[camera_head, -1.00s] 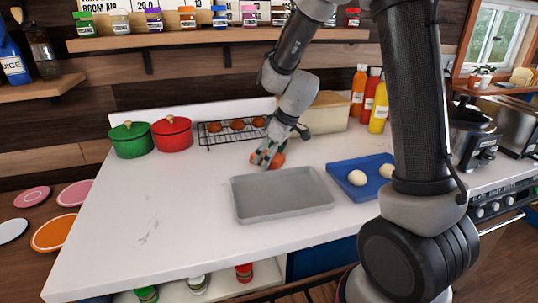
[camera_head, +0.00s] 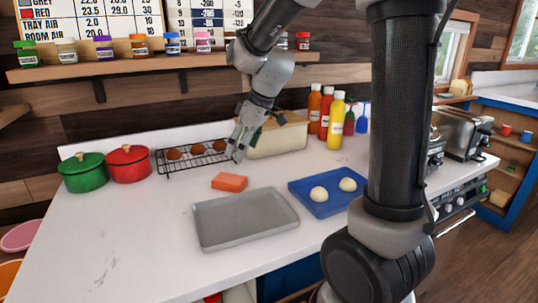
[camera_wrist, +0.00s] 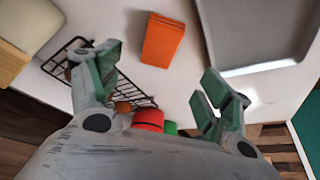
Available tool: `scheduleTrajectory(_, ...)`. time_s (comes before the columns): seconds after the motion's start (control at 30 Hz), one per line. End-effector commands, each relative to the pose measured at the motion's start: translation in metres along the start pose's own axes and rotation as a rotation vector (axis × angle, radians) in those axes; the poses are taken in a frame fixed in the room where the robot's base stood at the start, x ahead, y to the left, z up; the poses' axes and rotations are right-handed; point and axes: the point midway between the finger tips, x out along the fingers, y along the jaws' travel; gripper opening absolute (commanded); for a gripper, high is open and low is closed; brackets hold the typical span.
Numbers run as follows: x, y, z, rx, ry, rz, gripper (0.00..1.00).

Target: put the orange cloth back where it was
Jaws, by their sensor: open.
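The orange cloth (camera_head: 229,181) lies folded on the white counter, behind the grey tray and in front of the wire rack. In the wrist view the cloth (camera_wrist: 162,40) lies flat on the counter beyond my fingertips, beside the tray corner. My gripper (camera_head: 237,147) is above and behind the cloth, near the right end of the rack. It is open and empty, with its two fingers (camera_wrist: 165,75) wide apart in the wrist view. The cloth is apart from the fingers.
The grey tray (camera_head: 245,222) is at the counter's middle. A blue tray (camera_head: 307,201) with two pale dough balls stands right of it. The wire rack (camera_head: 190,166) with brown buns, a cream box (camera_head: 279,139), bottles and red and green pots (camera_head: 128,164) line the back. The left counter is clear.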

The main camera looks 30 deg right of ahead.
Motion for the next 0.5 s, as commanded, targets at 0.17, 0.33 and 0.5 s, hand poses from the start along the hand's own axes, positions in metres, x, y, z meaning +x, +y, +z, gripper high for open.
scheduleTrajectory(0.17,-0.027,-0.009,0.019,0.066,-0.003,0.025,0.79)
scheduleTrajectory(0.33,-0.089,-0.037,0.081,0.278,-0.016,0.102,0.79)
scheduleTrajectory(0.5,-0.129,-0.069,0.153,0.519,-0.023,0.201,0.79)
